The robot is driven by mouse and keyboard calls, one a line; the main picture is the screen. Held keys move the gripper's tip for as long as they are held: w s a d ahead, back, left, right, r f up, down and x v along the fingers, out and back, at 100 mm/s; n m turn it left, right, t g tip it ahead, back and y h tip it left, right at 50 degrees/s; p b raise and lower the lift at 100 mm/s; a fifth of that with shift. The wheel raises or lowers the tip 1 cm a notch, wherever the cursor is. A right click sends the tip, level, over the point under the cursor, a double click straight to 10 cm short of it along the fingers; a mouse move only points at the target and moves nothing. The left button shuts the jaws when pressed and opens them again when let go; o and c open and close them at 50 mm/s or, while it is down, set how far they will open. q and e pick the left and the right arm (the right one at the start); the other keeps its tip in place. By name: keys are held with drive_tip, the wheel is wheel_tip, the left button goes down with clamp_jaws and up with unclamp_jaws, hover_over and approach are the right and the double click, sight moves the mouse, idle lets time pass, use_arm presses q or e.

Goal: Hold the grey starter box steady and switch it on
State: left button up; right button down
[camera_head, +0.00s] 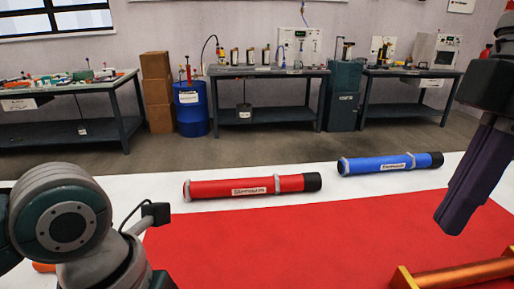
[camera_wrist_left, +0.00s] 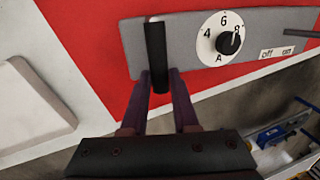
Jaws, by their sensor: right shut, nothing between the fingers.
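The grey starter box (camera_wrist_left: 190,58) shows in the left wrist view as a long grey panel. It carries a white dial with a black knob (camera_wrist_left: 229,43), marked with figures and letters, and an off/on label (camera_wrist_left: 278,53). A dark bar (camera_wrist_left: 300,33) sticks in above the label. A black upright handle (camera_wrist_left: 156,50) stands at the panel's left end. My left gripper (camera_wrist_left: 160,78) has its purple fingers close on both sides of this handle. In the head view the box cannot be made out. My right gripper (camera_head: 452,226) hangs at the right, shut and empty.
A red pipe (camera_head: 240,188) and a blue pipe (camera_head: 385,165) lie behind the red mat (camera_head: 270,245). Workbenches and a blue drum (camera_head: 190,110) stand at the back wall.

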use_arm(q)
drive_tip(key=o, duration=0.5)
